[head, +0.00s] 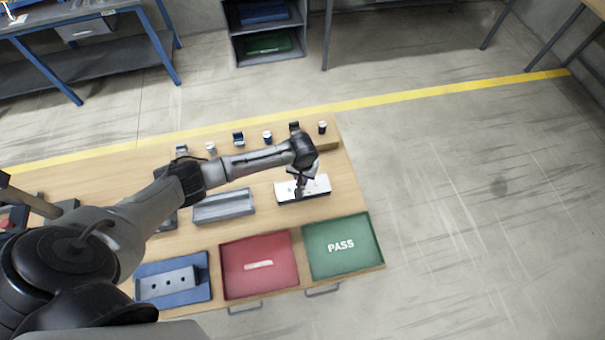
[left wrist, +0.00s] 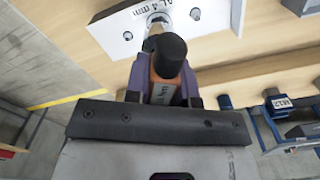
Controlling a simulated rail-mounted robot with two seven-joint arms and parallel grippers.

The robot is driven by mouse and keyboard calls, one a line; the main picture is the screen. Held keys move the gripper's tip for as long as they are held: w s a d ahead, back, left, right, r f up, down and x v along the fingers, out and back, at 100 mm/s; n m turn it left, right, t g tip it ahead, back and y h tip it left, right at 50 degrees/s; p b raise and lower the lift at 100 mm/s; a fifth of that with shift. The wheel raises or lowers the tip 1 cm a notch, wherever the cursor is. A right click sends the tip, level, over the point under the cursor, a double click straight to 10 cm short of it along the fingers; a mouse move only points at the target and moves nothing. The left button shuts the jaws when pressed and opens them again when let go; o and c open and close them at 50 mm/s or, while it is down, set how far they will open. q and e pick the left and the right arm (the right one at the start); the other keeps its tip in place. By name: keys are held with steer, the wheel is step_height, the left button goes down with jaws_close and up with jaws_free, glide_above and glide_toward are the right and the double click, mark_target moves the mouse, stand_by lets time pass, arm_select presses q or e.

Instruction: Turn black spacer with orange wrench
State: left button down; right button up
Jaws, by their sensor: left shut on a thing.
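My left gripper (head: 301,181) is over the white block (head: 318,186) on the bench. In the left wrist view the gripper (left wrist: 163,88) is shut on the orange wrench (left wrist: 161,93), whose black rounded end (left wrist: 170,50) faces the camera. I cannot tell whether the wrench touches the fitting. The black spacer cannot be made out; the wrench and gripper cover part of that spot. My right gripper is in neither view.
A red tray (head: 240,283) and a green PASS tray (head: 371,255) lie at the bench's front. A blue tray (head: 203,295) holds a grey block; a grey tray (head: 224,207) lies left of the white block. Several small parts stand along the back ledge (head: 327,143).

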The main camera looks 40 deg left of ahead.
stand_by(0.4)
arm_select(q)
steer(key=shift+f, duration=0.4)
stand_by(0.4)
steer(key=shift+f+b, duration=0.4)
steer(key=shift+f, duration=0.15)
stand_by(0.3)
steer(key=shift+m, duration=0.7)
steer(key=shift+m+p, duration=0.3)
steer(key=shift+m, duration=0.2)
